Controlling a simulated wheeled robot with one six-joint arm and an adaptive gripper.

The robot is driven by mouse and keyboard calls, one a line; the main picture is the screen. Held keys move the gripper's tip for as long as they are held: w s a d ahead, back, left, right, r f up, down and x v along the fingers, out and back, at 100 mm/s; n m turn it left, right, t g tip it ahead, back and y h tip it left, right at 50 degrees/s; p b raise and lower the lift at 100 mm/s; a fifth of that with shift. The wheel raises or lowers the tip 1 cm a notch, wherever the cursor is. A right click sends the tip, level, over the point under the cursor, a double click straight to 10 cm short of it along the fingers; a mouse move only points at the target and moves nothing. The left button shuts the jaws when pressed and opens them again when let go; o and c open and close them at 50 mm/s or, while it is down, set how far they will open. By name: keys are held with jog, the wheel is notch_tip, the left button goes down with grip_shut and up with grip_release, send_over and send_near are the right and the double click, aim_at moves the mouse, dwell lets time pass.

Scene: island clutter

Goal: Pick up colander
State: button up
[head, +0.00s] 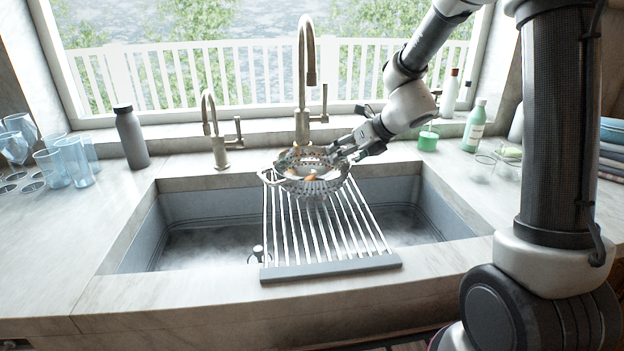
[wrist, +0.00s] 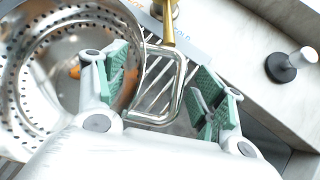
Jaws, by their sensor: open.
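The colander (head: 312,187) is a round, perforated metal bowl with orange pieces inside. It sits on the roll-up drying rack (head: 331,268) over the sink, near the back. In the wrist view the colander (wrist: 40,110) fills the left side, and its wire loop handle (wrist: 180,88) reaches to the right. My gripper (head: 345,151) is at the colander's right side. In the wrist view my gripper (wrist: 166,86) is open, with green pads on both sides of the loop handle. I cannot tell whether a pad touches the handle. My arm hides part of the rim in the head view.
A tall faucet (head: 304,85) and a smaller tap (head: 214,130) stand behind the sink. A dark bottle (head: 131,138) and several blue glasses (head: 78,165) stand left. The front counter is clear.

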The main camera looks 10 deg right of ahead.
grip_shut()
jog(key=shift+r, duration=0.1)
